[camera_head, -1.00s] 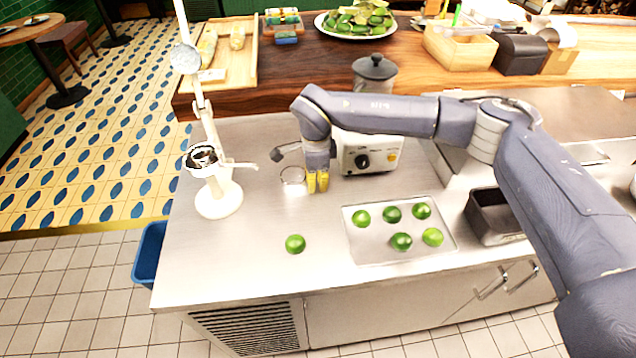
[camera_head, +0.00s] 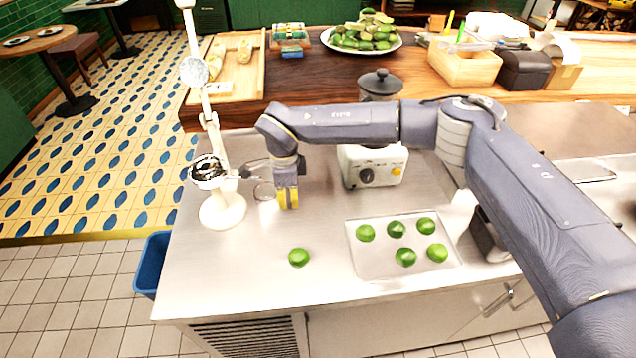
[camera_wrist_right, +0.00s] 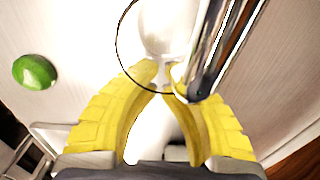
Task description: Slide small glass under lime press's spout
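The lime press (camera_head: 222,210) is white, with a round base, a tall post and a chrome cup (camera_head: 207,172); it stands at the counter's left. The small clear glass (camera_head: 264,190) stands just right of the press base, not under the cup. My right gripper (camera_head: 288,200), with yellow fingers, is low beside the glass's right side. In the right wrist view, the fingers (camera_wrist_right: 163,88) meet at their tips, and the thin dark rim of the glass (camera_wrist_right: 118,45) curves just ahead of them. The gripper seems to be against the glass, not around it. My left gripper is not in view.
A chrome bar (camera_wrist_right: 212,50) passes close to the fingertips in the wrist view. A grey-white machine (camera_head: 374,168) stands right of the gripper. A loose lime (camera_head: 299,257) lies in front, and a tray (camera_head: 375,268) holds several limes. The counter's front left is clear.

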